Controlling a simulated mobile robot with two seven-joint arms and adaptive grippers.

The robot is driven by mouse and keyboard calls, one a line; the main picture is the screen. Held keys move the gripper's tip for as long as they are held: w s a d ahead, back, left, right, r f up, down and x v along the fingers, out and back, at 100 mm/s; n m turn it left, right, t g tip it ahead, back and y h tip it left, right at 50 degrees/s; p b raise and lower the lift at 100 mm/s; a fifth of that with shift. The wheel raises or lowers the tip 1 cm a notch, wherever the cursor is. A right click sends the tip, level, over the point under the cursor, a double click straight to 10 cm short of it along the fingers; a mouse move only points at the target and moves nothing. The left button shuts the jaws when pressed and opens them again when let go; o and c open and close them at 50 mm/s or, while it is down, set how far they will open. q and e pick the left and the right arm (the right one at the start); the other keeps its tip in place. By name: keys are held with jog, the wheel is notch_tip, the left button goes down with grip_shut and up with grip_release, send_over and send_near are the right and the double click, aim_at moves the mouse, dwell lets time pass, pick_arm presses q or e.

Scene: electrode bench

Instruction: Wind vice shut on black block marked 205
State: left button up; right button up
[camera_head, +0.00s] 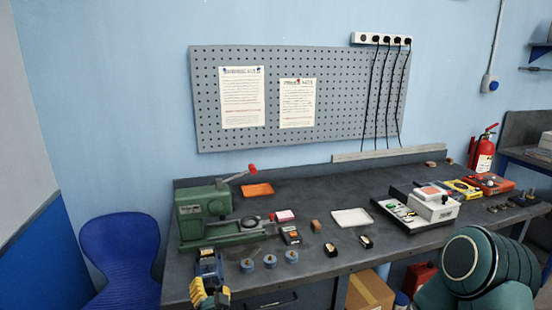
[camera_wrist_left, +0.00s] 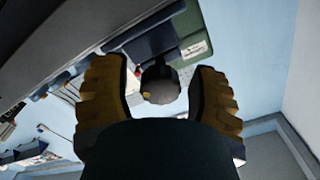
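The blue vice (camera_head: 209,262) stands at the bench's front left edge, before the green machine. A dark shape is in or at its jaws; I cannot read a 205 mark or tell how tightly it sits. My left gripper (camera_head: 210,293), with yellow-brown fingers, is at the near side of the vice. In the left wrist view the fingers (camera_wrist_left: 160,98) are apart, with a grey round knob (camera_wrist_left: 160,84) bearing a yellow spot between them. Gaps show on both sides of the knob. My right gripper is out of view.
A green machine (camera_head: 205,209) stands behind the vice. Several blue round pieces (camera_head: 270,261) lie right of it. A white tray (camera_head: 350,218) and a white instrument (camera_head: 433,206) stand further right. A blue chair (camera_head: 120,250) stands left.

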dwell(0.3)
pick_arm(q)
jog(key=shift+v, duration=3.5)
jog(key=shift+r, duration=0.1)
jog(key=s+a+f+n+g, duration=0.25)
jog(key=s+f+g, duration=0.3)
jog(key=f, duration=0.45)
jog(key=s+a+f+n+g, duration=0.2)
jog(key=s+a+f+g, duration=0.25)
jog(key=s+f, duration=0.35)
jog(key=s+d+f+n+g+h, duration=0.2)
jog(key=s+d+f+g+h, duration=0.1)
jog(key=s+d+f+g, duration=0.25)
jog(key=s+d+r+h, duration=0.3)
jog(key=d+r+h, duration=0.3)
jog(key=d, duration=0.1)
jog(key=shift+d+r+m, duration=0.25)
jog(key=shift+d+m, duration=0.1)
jog(key=shift+d, duration=0.05)
